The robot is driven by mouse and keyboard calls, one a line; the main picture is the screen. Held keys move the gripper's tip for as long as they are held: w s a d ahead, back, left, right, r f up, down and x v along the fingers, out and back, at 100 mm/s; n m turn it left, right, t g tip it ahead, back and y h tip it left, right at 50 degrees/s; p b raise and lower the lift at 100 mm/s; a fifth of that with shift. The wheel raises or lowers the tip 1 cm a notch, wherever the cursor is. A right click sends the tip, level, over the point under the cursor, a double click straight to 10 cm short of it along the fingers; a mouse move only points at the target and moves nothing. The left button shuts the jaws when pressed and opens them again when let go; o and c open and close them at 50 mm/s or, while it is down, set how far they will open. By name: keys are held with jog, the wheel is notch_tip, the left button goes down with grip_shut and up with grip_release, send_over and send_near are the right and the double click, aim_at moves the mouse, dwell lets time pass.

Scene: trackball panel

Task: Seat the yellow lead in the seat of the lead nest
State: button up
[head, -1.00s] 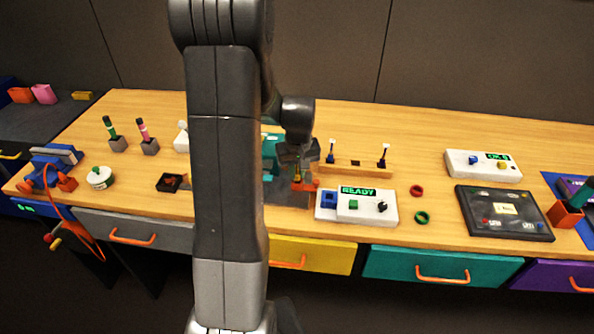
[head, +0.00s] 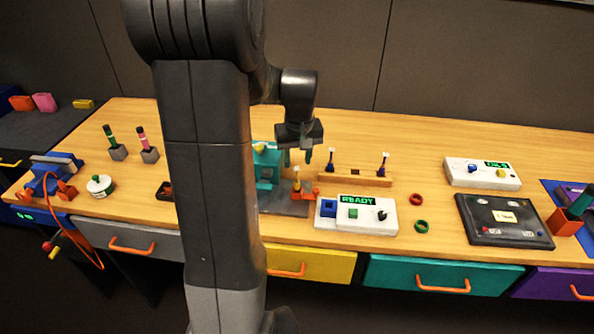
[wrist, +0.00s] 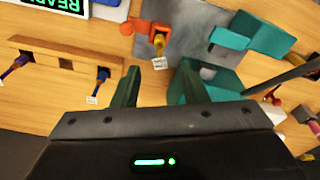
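The yellow lead (head: 297,185), with a white tag on top, stands upright at a small orange holder (head: 308,190) on a grey plate. The orange holder looks like the lead nest; I cannot tell how deep the lead sits in it. In the wrist view the yellow lead (wrist: 158,44) shows beside the orange holder (wrist: 143,27), ahead of my fingertips. My gripper (head: 298,160) is above the lead and apart from it. The wrist view shows my gripper (wrist: 160,70) open, with nothing between its green fingers.
A teal fixture (head: 266,170) stands close left of the lead. Bare table lies behind the rack.

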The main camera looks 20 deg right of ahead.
aim_at(297, 168)
jog(key=shift+s+r, duration=0.2)
jog(key=shift+r, duration=1.3)
jog(key=shift+f, duration=0.1)
jog(key=f, duration=0.4)
jog(key=w+f, duration=0.1)
jog(key=f, duration=0.7)
jog(key=shift+w+d+f, duration=0.1)
jog(key=shift+w+f, duration=0.15)
jog(key=shift+f, duration=0.1)
notch_tip(297, 168, up, 3)
jog(key=shift+r, duration=0.6)
